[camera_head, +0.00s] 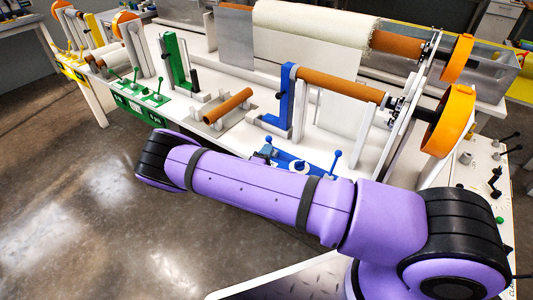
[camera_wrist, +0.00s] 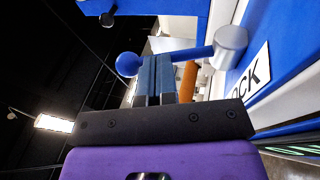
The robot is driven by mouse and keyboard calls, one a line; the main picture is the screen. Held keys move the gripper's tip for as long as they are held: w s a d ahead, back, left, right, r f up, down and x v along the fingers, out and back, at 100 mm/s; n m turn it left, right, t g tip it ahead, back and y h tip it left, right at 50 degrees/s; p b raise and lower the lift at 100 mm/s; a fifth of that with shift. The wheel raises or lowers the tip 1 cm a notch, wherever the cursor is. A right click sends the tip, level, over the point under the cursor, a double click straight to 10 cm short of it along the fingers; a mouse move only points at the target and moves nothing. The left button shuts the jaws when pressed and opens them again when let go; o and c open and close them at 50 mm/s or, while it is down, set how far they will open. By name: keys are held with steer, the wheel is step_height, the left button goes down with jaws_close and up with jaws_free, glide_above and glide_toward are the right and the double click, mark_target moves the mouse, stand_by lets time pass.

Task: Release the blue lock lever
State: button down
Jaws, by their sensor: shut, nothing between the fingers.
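The blue lock lever shows in the wrist view as a blue rod ending in a blue ball (camera_wrist: 128,64). It runs from a grey round pivot (camera_wrist: 231,44) on a blue panel with a white label reading "OCK" (camera_wrist: 248,77). My gripper (camera_wrist: 157,58) is shut and empty, its tips right at the rod between ball and pivot. Whether they touch it I cannot tell. In the head view the blue panel (camera_head: 294,164) is partly hidden behind my purple arm. One upright blue lever (camera_head: 337,160) stands at its right end; a blue knob (camera_head: 267,149) shows at its left.
A blue stand (camera_head: 286,100) holds a brown roller (camera_head: 340,86) above the white bench, with an orange handwheel (camera_head: 449,120) at right. A loose brown roll (camera_head: 228,105) lies on supports. Green levers (camera_head: 135,80) stand further left. Open floor lies in front.

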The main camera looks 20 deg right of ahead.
steer(key=g+y, duration=0.1)
steer(key=w+d+r+g+y, duration=0.1)
steer(key=d+m+g, duration=0.1)
steer(key=shift+w+r+g+y, duration=0.25)
steer(key=shift+r+g+y, duration=0.05)
steer(key=shift+r+y, duration=0.1)
steer(key=shift+w+d+r+g+y, duration=0.15)
steer(key=shift+w+d+g+y, duration=0.35)
steer(key=shift+d+g+y, duration=0.3)
steer(key=shift+w+d+m+g+y, duration=0.2)
steer(key=shift+w+d+g+y, duration=0.1)
steer(key=shift+g+y, duration=0.2)
steer(key=shift+w+d+m+g+y, duration=0.25)
steer(key=shift+g+y, duration=0.15)
steer(key=shift+y, duration=0.2)
steer(key=shift+d, duration=0.1)
